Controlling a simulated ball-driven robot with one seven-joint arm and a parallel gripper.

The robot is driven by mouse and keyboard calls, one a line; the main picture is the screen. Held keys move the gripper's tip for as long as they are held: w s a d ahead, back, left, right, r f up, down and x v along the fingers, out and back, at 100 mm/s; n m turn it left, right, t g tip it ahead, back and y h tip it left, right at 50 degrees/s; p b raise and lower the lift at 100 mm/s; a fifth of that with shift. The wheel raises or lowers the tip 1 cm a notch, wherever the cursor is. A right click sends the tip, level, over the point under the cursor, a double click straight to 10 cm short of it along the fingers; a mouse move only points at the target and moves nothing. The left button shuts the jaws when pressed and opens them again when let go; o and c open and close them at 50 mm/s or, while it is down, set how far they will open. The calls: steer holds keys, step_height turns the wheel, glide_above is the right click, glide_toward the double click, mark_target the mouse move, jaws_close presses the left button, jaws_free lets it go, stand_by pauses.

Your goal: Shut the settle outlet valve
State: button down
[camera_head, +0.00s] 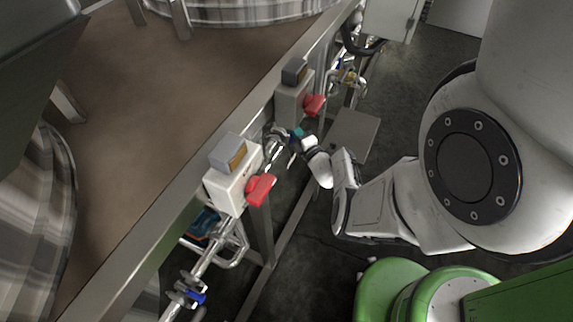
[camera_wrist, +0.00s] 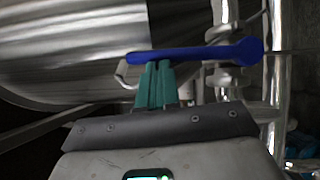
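A valve with a long blue lever (camera_wrist: 195,55) fills the upper middle of the wrist view. The lever lies nearly level in that picture, and its right end sits at the valve body on a steel pipe. My gripper (camera_wrist: 158,68) has two teal fingers close together, with their tips at the lever's lower edge near its free left end. I cannot tell whether they touch it. In the head view my gripper (camera_head: 296,136) is low beside the pipework, between two control boxes. No label naming the settle outlet valve is readable.
A white box with a red part (camera_head: 230,188) and a grey box with a red part (camera_head: 293,100) are mounted along the platform edge. Another blue-handled valve (camera_head: 194,297) is at lower left. Steel pipes (camera_wrist: 278,80) stand close on the right in the wrist view. Dark floor is open behind my arm.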

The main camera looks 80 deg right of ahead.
steer(key=shift+r, duration=0.15)
steer(key=p+v, duration=0.2)
steer(key=v, duration=0.8)
steer(key=shift+s+a+f, duration=0.2)
steer(key=shift+s+a, duration=0.05)
